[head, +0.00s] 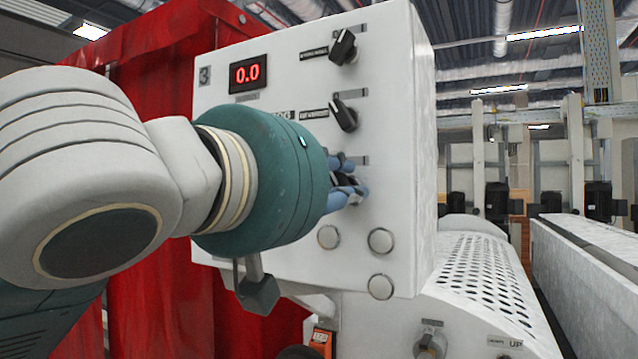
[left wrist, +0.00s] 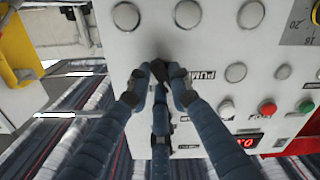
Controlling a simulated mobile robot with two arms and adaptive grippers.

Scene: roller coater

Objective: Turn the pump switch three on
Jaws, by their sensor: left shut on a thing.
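A white control box (head: 405,200) marked 3 fills the middle of the head view. Two black rotary switches stand on its face: an upper switch (head: 343,47) and a middle switch (head: 343,115), both tilted. My left gripper (head: 346,187) is at the face, below the middle switch. It is shut on a dark switch, mostly hidden by the fingers. In the left wrist view, the fingers (left wrist: 160,78) close around this dark switch (left wrist: 159,66), beside a label (left wrist: 201,75) that reads "PUM", the rest of it covered. The switch's angle is hard to tell. My right gripper is not in view.
A red display (head: 248,73) reads 0.0. Round silver buttons (head: 380,241) sit just below my left gripper. The left wrist view shows red (left wrist: 268,109) and green (left wrist: 305,106) buttons. A red curtain (head: 160,90) hangs behind the box. A perforated white cover (head: 490,285) lies lower right.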

